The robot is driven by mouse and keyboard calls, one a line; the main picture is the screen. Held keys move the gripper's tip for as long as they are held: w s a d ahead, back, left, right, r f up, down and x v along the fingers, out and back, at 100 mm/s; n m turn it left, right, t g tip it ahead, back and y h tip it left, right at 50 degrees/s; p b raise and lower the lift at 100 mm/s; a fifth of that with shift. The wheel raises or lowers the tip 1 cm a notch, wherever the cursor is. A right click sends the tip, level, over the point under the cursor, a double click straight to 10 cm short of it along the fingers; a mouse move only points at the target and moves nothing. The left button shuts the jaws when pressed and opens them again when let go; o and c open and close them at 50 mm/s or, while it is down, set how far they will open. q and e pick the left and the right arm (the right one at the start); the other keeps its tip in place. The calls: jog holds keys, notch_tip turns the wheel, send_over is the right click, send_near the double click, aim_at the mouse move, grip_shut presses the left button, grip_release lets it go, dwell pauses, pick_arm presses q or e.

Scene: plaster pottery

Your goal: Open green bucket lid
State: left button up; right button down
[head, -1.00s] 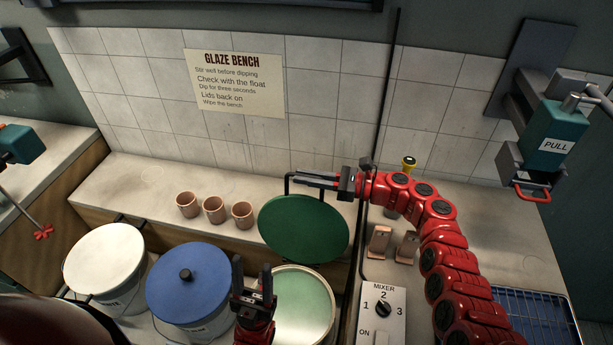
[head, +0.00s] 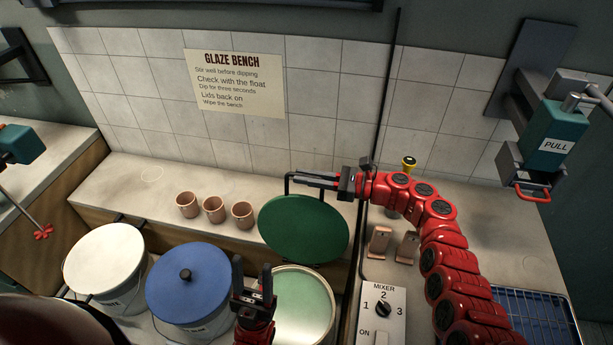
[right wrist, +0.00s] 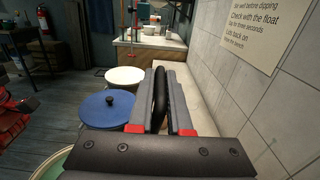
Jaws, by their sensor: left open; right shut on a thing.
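The green lid (head: 303,229) stands tilted up at the back of the green bucket (head: 305,303), apart from most of the rim, so the pale green glaze inside shows. My right gripper (head: 318,181) is shut on the lid's dark handle, which shows between its fingers in the right wrist view (right wrist: 160,98). The bucket's rim shows at the lower left of that view (right wrist: 50,165). My left gripper (head: 253,280) is open and empty, in front of the bucket's left side in the head view. It hides part of the rim.
A blue-lidded bucket (head: 189,283) and a white-lidded bucket (head: 104,258) stand to the left. Three clay cups (head: 214,209) stand on the ledge behind. A mixer switch panel (head: 382,312) is to the right. A tiled wall rises close behind the ledge.

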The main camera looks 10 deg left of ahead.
jog(key=shift+r, duration=0.1)
jog(key=s+n+p, duration=0.2)
jog(key=s+p, duration=0.4)
jog(key=p, duration=0.1)
jog(key=shift+r+p, duration=0.15)
jog(key=shift+p, duration=0.2)
jog(key=c, duration=0.9)
grip_release()
